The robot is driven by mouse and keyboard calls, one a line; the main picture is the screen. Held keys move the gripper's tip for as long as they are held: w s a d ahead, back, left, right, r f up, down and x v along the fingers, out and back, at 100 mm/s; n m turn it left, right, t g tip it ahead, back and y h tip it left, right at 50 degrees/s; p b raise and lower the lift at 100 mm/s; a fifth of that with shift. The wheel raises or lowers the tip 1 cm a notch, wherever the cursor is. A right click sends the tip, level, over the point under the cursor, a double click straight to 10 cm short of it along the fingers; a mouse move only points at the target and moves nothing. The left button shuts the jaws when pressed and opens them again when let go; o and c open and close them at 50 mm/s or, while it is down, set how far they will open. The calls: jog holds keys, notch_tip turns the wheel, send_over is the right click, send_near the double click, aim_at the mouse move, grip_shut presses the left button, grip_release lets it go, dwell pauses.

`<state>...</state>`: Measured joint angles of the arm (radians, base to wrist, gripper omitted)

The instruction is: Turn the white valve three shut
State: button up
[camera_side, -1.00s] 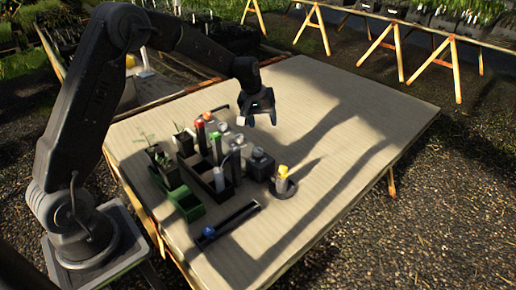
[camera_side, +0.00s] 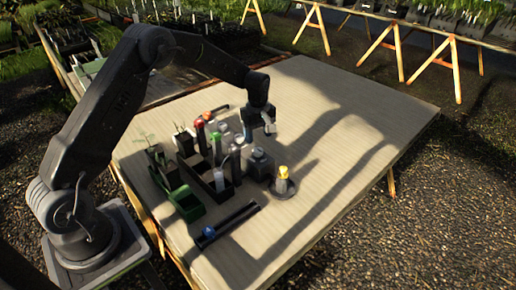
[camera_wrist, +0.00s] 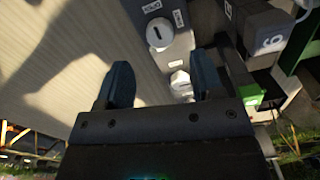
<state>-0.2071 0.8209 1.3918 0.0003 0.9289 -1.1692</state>
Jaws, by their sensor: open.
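In the wrist view a white round valve knob (camera_wrist: 160,33) with a dark slot sits on a grey block (camera_wrist: 178,48) beyond my fingertips. A second white knob (camera_wrist: 181,85) lies lower, between my fingers and closer to the right one, partly hidden by the gripper body. Small printed labels sit beside the knobs; I cannot read which is three. My gripper (camera_wrist: 162,82) is open with nothing held. In the side view my gripper (camera_side: 259,131) points down, just behind the cluster of blocks and tubes; its contact with the knobs cannot be told.
The table's right side is clear.

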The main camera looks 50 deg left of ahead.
aim_at(258, 149)
notch_tip(258, 149, down, 6)
jog(key=shift+f, duration=0.1)
dwell(0.4)
jog(key=c, duration=0.9)
